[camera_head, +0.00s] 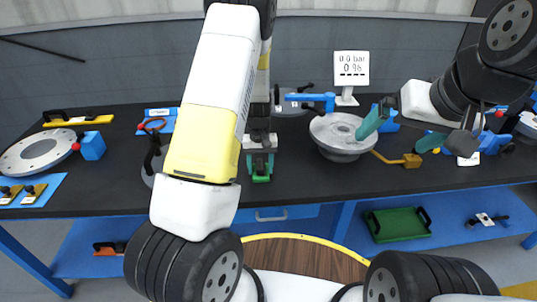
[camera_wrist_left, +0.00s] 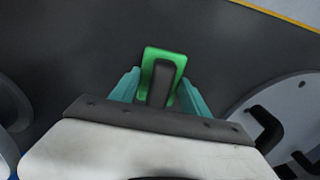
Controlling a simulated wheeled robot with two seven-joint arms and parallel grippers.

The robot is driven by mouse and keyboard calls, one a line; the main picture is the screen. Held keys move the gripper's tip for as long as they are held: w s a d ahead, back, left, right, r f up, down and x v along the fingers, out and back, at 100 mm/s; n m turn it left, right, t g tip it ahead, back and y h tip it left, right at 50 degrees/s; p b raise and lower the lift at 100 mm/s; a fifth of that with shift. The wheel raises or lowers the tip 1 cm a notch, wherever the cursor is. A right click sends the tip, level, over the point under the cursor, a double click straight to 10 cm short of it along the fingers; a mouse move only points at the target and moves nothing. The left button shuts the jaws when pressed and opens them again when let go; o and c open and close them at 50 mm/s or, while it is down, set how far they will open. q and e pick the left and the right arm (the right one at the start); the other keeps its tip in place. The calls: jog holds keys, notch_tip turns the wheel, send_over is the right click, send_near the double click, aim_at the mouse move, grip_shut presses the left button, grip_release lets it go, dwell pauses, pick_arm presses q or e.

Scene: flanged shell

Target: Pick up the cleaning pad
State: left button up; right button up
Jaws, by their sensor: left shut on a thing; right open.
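The cleaning pad is a green block with a dark handle. In the left wrist view the pad (camera_wrist_left: 177,58) sits between the teal fingers, its handle pointing toward the gripper. In the head view only a small green part of the pad (camera_head: 261,178) shows below the left gripper (camera_head: 260,160). My left gripper (camera_wrist_left: 158,88) is shut on the pad's handle. I cannot tell whether the pad touches the table. My right gripper (camera_head: 394,139) is open and empty, its teal fingers spread beside the round metal flanged part (camera_head: 338,145).
A blue valve (camera_head: 312,98) and a pressure display (camera_head: 351,68) stand behind. A metal ring plate (camera_head: 40,155) and a blue block (camera_head: 92,146) lie at the left. A green tray (camera_head: 398,224) is on the lower shelf. Dark tabletop (camera_head: 95,195) is bare at front left.

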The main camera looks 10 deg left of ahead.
aim_at(260, 165)
pick_arm(q)
jog(key=shift+r, duration=0.4)
jog(key=r, duration=0.3)
jog(key=shift+s, duration=0.2)
jog(key=s+d+r, duration=0.1)
jog(key=s+d, duration=0.1)
jog(key=s, duration=1.3)
jog(key=shift+s+d, duration=0.2)
jog(key=shift+d, duration=0.1)
jog(key=shift+r, duration=0.1)
